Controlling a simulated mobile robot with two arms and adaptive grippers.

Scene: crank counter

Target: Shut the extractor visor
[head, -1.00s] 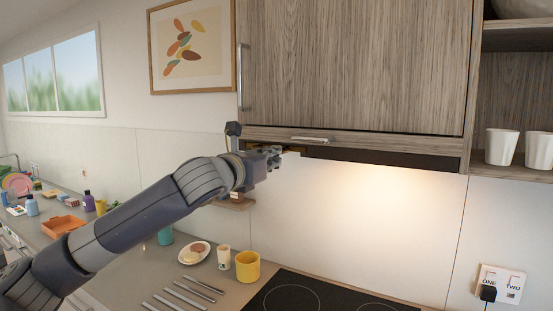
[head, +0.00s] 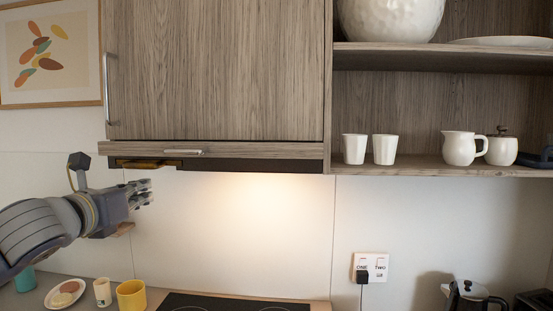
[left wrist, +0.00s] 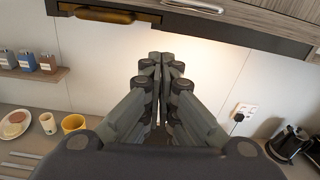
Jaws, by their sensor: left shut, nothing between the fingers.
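The extractor visor (head: 255,150) is a wood-grain strip under the wall cabinet, with a pale bar handle (head: 185,152). It seems to jut slightly forward of the cabinet; how far is hard to tell. The dark hood underside (head: 280,165) shows below it. In the left wrist view the visor (left wrist: 250,21) and its handle (left wrist: 192,5) cross the top edge. My left gripper (head: 148,191) is shut and empty, below the visor's left part and apart from it. Its closed fingertips (left wrist: 161,57) show in the wrist view. My right gripper is not in view.
A yellowish bar (head: 142,163) sits under the hood's left end. A small shelf with bottles (left wrist: 30,72) is on the wall. A yellow mug (head: 131,295) and the hob (head: 235,303) are below. Cups (head: 384,149) stand on the right shelf.

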